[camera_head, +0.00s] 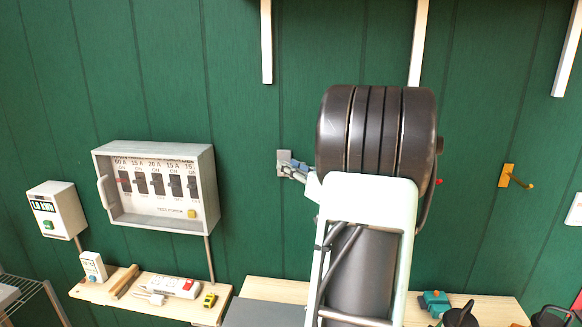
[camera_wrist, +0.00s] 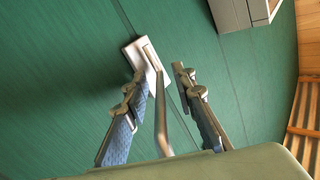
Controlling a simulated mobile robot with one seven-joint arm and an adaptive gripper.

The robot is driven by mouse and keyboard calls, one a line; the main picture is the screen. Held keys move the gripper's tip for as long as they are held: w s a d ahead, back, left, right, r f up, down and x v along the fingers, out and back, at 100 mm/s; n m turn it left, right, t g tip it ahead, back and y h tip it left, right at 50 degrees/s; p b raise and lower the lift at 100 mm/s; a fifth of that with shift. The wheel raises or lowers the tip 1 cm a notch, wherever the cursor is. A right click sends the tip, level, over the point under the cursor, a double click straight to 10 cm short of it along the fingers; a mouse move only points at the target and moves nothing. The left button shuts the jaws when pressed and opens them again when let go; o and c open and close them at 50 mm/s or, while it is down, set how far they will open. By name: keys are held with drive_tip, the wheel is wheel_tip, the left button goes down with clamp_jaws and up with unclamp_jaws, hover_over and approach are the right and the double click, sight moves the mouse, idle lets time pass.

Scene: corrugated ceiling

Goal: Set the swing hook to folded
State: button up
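The swing hook shows in the wrist view as a pale grey wall plate (camera_wrist: 133,52) with a grey metal arm (camera_wrist: 161,125) sticking out from the wall towards the camera. In the head view its plate (camera_head: 283,156) is on the green wall, partly hidden by my gripper (camera_head: 293,168). In the wrist view my gripper (camera_wrist: 161,77) is open, with one blue-padded finger on each side of the hook's arm.
A grey breaker panel (camera_head: 158,214) is left of my gripper, with a white box with a green button (camera_head: 56,210) beyond it. An orange plate with a yellow peg (camera_head: 507,175) is at right. Wooden shelves (camera_head: 150,306) with small items run below. The wall around the hook is clear.

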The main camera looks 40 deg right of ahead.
drive_tip(key=s, duration=1.1)
drive_tip(key=shift+s+a, duration=0.35)
drive_tip(key=shift+a, duration=0.05)
